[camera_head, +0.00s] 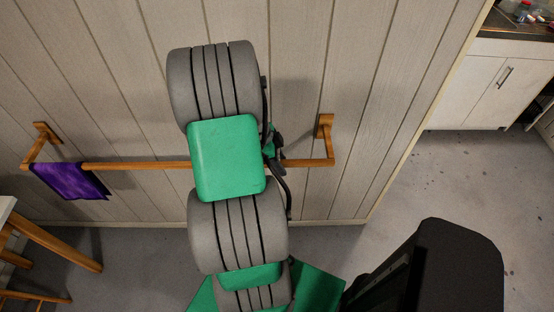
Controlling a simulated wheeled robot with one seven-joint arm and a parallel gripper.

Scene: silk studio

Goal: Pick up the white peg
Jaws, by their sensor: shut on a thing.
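I cannot make out the white peg in the head view. My own grey and green arm fills the middle of the picture and hides part of the wall and the rail behind it. My gripper's fingers do not show; the end of my arm seems to be behind its own links. Small dark and green parts show just right of the green link, too small and covered to tell what they are.
A wooden rail (135,165) runs along the plank wall (340,60), with a purple cloth (70,181) over its left part. Wooden furniture (55,245) stands at the lower left. White cabinets (488,85) are at the upper right. The floor (450,180) before them is open.

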